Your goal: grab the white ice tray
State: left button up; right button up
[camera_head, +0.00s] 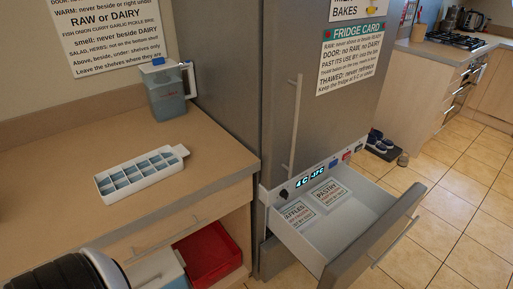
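The white ice tray (120,193) lies flat on the wooden counter in the head view, in front of the pitcher. It has two rows of compartments with a bluish grey content and a tab at its far right end. Nothing touches it from above. A black and white rounded part of my arm shows at the bottom left corner, nearer than the tray and apart from it in the picture. Neither of my grippers shows.
A lidded pitcher (165,95) stands at the counter's back. Right of the counter (60,190), the fridge's bottom drawer (345,230) is pulled out, with two labelled boxes (297,214) (328,194) inside. A red bin (212,255) sits below the counter. Shoes (380,143) lie on the floor.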

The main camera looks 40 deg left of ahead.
aim_at(118, 182)
jog(key=u, duration=2)
